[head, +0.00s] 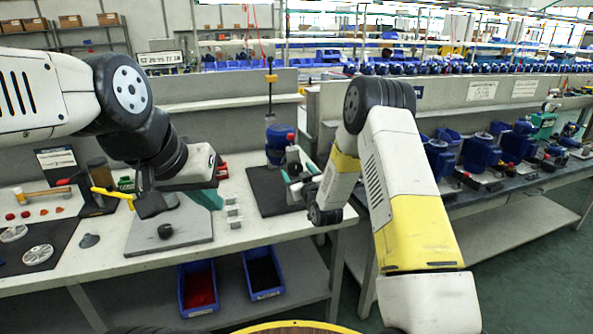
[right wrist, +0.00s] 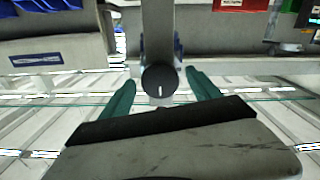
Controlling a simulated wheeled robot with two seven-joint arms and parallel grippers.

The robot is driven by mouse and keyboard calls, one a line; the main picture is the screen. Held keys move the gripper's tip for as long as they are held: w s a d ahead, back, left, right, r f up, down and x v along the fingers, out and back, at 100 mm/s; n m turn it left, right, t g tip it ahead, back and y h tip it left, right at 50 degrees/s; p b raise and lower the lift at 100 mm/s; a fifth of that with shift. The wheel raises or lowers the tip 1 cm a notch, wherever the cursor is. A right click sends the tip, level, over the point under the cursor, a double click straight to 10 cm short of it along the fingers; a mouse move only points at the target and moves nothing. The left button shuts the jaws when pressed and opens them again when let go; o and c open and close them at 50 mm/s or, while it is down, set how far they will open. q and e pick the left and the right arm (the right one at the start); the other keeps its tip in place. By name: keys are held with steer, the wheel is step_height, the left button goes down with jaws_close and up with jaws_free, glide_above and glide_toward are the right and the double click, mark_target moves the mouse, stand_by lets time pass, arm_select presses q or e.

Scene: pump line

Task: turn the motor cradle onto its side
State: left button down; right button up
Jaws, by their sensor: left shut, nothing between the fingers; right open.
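I cannot clearly make out the motor cradle as a separate part. A blue motor (head: 280,142) with a red cap stands upright on a black mat (head: 268,190) at the bench's right end. My right gripper (head: 291,176) is open in front of it and partly hides it. In the right wrist view, a grey upright piece with a dark round end (right wrist: 160,80) shows between the spread green fingers, apparently untouched.
Small silver blocks (head: 233,212) lie between the plate and mat. A hammer (head: 42,194), a yellow tool (head: 112,194) and discs (head: 38,254) lie at left. A red-lined bin (head: 198,288) and a dark-lined bin (head: 262,272) stand on the lower shelf. A second bench is at right.

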jaws_close()
stand_by(0.4)
steer(key=shift+m, duration=0.3)
steer(key=m, duration=0.3)
steer(key=shift+m, duration=0.3)
steer(key=m, duration=0.4)
steer(key=shift+f+m, duration=0.1)
steer(key=shift+m, duration=0.2)
steer(key=m, duration=0.4)
steer(key=shift+m, duration=0.3)
steer(key=m, duration=0.4)
steer(key=shift+m, duration=0.3)
